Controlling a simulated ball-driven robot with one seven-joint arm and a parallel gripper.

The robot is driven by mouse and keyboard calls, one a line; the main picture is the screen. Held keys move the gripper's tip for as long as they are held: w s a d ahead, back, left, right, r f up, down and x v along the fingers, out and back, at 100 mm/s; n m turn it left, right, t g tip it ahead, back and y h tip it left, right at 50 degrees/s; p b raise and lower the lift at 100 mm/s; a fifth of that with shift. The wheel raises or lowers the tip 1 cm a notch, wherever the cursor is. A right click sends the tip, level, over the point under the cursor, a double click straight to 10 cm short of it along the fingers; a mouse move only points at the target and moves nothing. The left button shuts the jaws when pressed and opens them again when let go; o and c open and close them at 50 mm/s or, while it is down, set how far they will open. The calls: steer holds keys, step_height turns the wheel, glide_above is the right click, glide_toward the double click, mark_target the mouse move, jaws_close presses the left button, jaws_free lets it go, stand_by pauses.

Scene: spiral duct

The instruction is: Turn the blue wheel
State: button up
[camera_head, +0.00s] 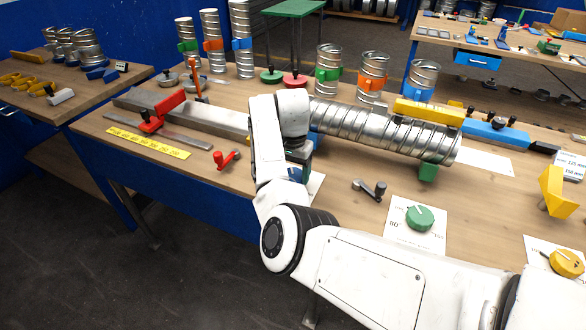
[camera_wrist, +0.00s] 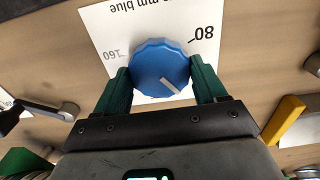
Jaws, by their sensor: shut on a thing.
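The blue wheel (camera_wrist: 160,70) is a faceted knob on a white card (camera_wrist: 105,30) in the wrist view. The card reads "mm blue", with "80" at the right and "160" at the left; the text is upside down. A pale pointer bar on the wheel points to the lower right. The two green fingers of my gripper (camera_wrist: 162,82) stand on either side of the wheel and are shut on it. In the head view my arm hides most of the wheel and the gripper.
A spiral duct (camera_head: 385,132) lies behind my arm. To the right are a grey crank handle (camera_head: 373,190), a green wheel (camera_head: 419,217) and a yellow wheel (camera_head: 566,262). A red crank (camera_head: 227,159) lies left. Bare bench separates these.

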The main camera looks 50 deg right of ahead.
stand_by(0.4)
steer(key=o, duration=1)
steer(key=shift+o, duration=0.2)
steer(key=shift+r, duration=0.15)
step_height(320, 180, up, 11)
steer(key=b, duration=0.1)
steer(key=shift+f, duration=0.2)
